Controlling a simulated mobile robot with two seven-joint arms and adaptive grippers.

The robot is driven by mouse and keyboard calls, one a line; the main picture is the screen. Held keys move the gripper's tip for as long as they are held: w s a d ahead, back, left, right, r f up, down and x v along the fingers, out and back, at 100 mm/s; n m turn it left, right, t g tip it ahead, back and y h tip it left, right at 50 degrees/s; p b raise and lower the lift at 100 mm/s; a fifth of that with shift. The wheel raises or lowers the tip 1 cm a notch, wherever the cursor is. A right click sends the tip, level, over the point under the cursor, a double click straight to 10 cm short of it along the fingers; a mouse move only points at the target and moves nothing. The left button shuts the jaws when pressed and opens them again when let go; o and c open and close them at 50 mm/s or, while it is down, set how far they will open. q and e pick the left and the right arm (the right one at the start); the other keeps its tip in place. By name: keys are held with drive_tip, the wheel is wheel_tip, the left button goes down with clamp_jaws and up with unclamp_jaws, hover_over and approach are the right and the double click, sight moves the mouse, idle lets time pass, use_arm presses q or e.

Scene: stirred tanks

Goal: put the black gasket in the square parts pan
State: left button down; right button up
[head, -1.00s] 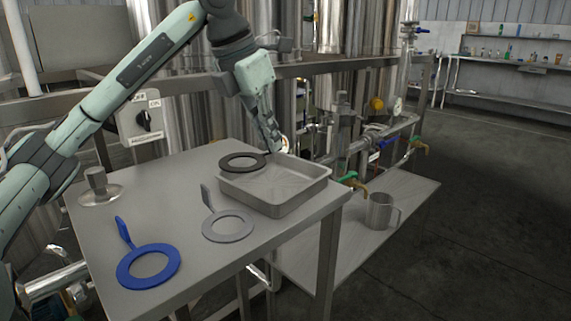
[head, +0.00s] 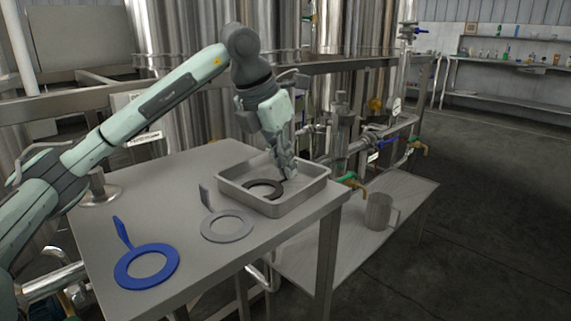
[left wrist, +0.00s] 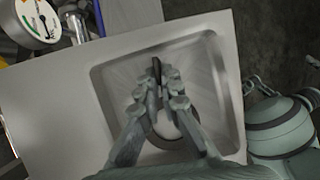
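The black gasket (head: 249,189), a flat ring with a tab, is inside the square parts pan (head: 307,196), a grey metal tray at the table's right end. My left gripper (head: 286,178) reaches down into the pan at the gasket's right side. In the left wrist view, its fingers (left wrist: 158,82) close on the gasket's upright black tab (left wrist: 157,68), and they hide much of the ring. The pan's rim (left wrist: 232,85) surrounds them. I cannot tell whether the ring touches the pan floor.
A blue gasket (head: 126,276) and a grey gasket (head: 214,235), both with raised tabs, lie on the table (head: 175,210) in front of the pan. A metal knobbed part (head: 97,190) stands at back left. A mug (head: 379,212) stands on the lower shelf. Pipes and valves are behind.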

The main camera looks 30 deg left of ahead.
use_arm(q)
drive_tip(key=c, duration=2.1)
unclamp_jaws()
drive_tip(key=shift+c, duration=0.2)
drive_tip(key=o, duration=0.4)
use_arm(e)
drive_tip(key=shift+w+a+r, duration=0.2)
drive_tip(key=shift+w+a, duration=0.05)
drive_tip(key=shift+w, duration=0.05)
use_arm(q)
drive_tip(key=shift+r, duration=0.3)
drive_tip(key=shift+p+v, duration=0.55)
drive_tip(key=shift+v, duration=5.25)
use_arm(e)
drive_tip(key=s+d+f+g+h, duration=0.1)
drive_tip(key=s+d+g, duration=0.1)
drive_tip(key=s+d, duration=0.2)
drive_tip(key=shift+s+f+m+g, duration=0.3)
drive_tip(key=shift+s+f+g, duration=0.1)
drive_tip(key=shift+s, duration=0.45)
